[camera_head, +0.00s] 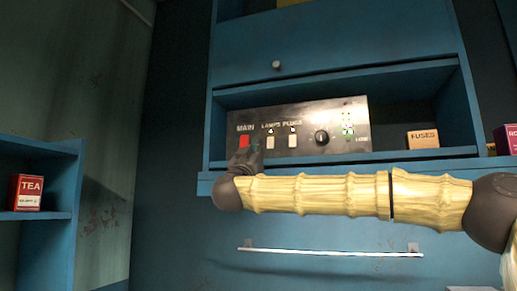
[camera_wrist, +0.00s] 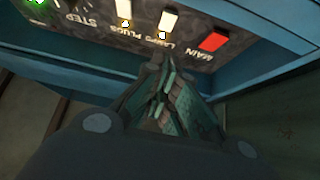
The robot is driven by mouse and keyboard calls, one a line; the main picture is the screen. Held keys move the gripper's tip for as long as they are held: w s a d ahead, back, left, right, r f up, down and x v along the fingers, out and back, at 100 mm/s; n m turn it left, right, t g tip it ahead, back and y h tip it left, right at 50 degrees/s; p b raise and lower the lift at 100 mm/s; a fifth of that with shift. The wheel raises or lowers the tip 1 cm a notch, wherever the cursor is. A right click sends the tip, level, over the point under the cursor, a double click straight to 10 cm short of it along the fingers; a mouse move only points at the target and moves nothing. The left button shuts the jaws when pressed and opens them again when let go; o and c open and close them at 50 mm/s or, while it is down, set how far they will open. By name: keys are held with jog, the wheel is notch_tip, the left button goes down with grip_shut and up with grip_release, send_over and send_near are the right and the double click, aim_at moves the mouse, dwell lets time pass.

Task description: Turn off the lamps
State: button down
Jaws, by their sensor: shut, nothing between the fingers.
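A black control panel (camera_head: 307,142) stands on the blue shelf, with labels MAIN, LAMPS and PLUGS. The pale lamps switch (camera_head: 271,143) is between the red main switch (camera_head: 244,141) and the pale plugs switch (camera_head: 292,140). My gripper (camera_head: 256,146) is shut and empty in front of the panel, just left of the lamps switch in the head view. In the wrist view the panel is upside down; the shut fingertips (camera_wrist: 160,62) point toward the LAMPS label and lamps switch (camera_wrist: 169,22). Small orange lights glow by the lamps and plugs switches. I cannot tell whether the fingers touch the panel.
A round knob (camera_head: 322,137) and green lights are on the panel's right. A FUSES box (camera_head: 422,139) stands right of the panel, and a purple box (camera_head: 503,140) is farther right. A red TEA box (camera_head: 26,192) is on the left shelf. A rail (camera_head: 330,252) runs below.

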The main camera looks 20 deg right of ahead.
aim_at(270, 137)
jog(key=p+x, duration=0.1)
jog(key=x, duration=0.2)
jog(key=f+p+x, duration=0.1)
jog(key=p+x, duration=0.1)
jog(key=x, duration=0.1)
jog(key=w+p+x, duration=0.1)
jog(key=x, duration=0.3)
jog(key=shift+w+d+f+p, duration=0.1)
jog(key=shift+d+f+p, duration=0.25)
jog(key=shift+p, duration=0.05)
jog(key=shift+w+d+f, duration=0.1)
jog(key=shift+w+d, duration=0.15)
jog(key=shift+w, duration=0.1)
